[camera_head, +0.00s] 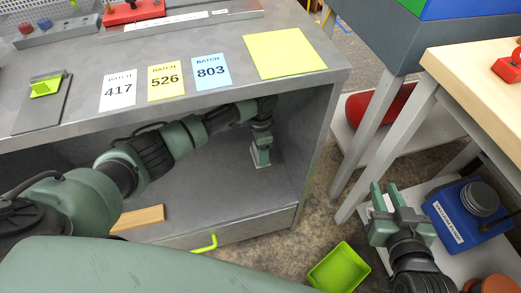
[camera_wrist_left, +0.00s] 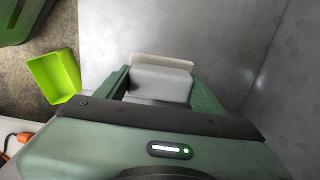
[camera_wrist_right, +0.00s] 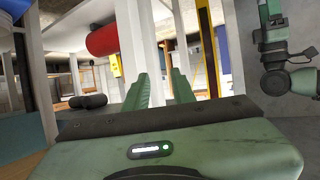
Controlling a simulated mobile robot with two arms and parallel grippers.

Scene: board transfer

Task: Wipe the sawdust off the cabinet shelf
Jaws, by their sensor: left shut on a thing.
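The cabinet shelf (camera_head: 215,185) is a grey surface under the grey cabinet top. My left arm reaches into the cabinet, and my left gripper (camera_head: 261,158) is low at the shelf's right part. In the left wrist view it is shut on a pale grey-white block (camera_wrist_left: 160,82) with a lighter flat edge, which looks like a wiping block. The block is at or just above the shelf; contact cannot be told. I cannot make out sawdust on the shelf. My right gripper (camera_head: 388,200) is outside the cabinet at the right, open and empty, with its fingers apart in the right wrist view (camera_wrist_right: 160,90).
A wooden strip (camera_head: 138,218) lies at the shelf's front left. A green bin (camera_head: 338,268) stands on the floor before the cabinet. Batch cards and a yellow-green sheet (camera_head: 284,54) lie on top. A blue vacuum pump (camera_head: 465,218) is near my right gripper.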

